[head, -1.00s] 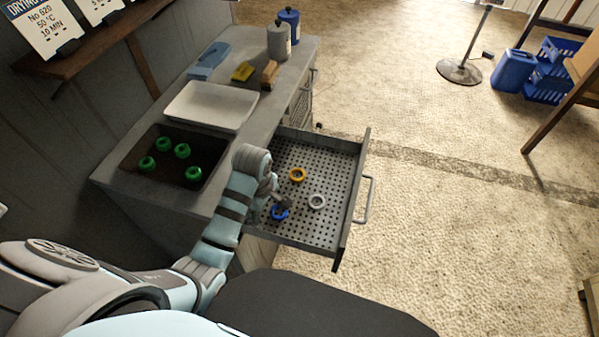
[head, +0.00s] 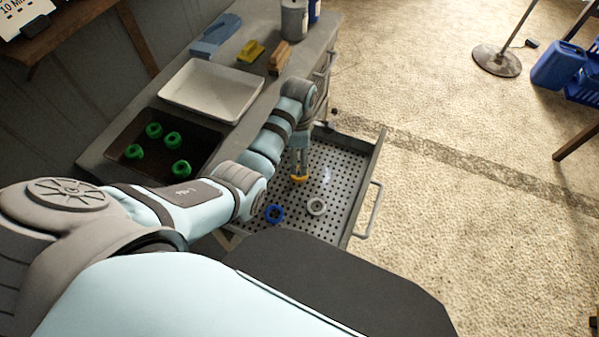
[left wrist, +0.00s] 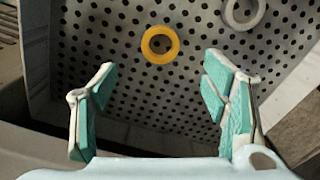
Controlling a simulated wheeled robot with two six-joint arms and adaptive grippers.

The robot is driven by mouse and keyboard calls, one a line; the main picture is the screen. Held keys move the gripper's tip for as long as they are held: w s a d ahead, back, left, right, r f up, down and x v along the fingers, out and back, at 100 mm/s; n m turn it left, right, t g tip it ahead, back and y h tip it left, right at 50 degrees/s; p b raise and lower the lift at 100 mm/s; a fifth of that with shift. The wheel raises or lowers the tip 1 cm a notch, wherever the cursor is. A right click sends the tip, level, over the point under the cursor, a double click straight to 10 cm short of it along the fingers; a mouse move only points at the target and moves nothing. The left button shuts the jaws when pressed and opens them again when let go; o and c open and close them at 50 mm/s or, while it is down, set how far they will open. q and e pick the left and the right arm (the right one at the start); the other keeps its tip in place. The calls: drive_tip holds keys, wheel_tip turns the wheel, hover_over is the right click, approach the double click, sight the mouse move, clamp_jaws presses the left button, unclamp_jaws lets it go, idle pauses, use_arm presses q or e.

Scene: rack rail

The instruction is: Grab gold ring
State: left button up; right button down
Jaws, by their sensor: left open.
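The gold ring (head: 299,179) lies in the open perforated drawer, partly hidden behind my left gripper in the head view. In the left wrist view the gold ring (left wrist: 160,44) lies flat on the drawer floor, beyond the fingertips and roughly midway between them. My left gripper (head: 300,168) points down over the drawer. In the left wrist view its two teal-padded fingers (left wrist: 158,80) are wide apart with nothing between them. My right gripper is not in view.
The grey-white ring also shows in the left wrist view (left wrist: 243,12).

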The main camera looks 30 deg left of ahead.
sight(299, 175)
use_arm(q)
wheel_tip(299, 175, down, 3)
drive_tip(key=shift+d+b, duration=0.1)
drive_tip(key=shift+b, duration=0.2)
wheel_tip(299, 175, down, 5)
drive_tip(key=shift+w+f+b, duration=0.1)
drive_tip(key=shift+f+b, duration=0.1)
drive_tip(key=shift+b, duration=0.7)
drive_tip(key=shift+r, duration=0.2)
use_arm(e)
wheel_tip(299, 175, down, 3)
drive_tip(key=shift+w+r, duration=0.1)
use_arm(q)
drive_tip(key=c, duration=1.3)
drive_tip(key=shift+o, duration=0.2)
drive_tip(key=shift+r, duration=0.1)
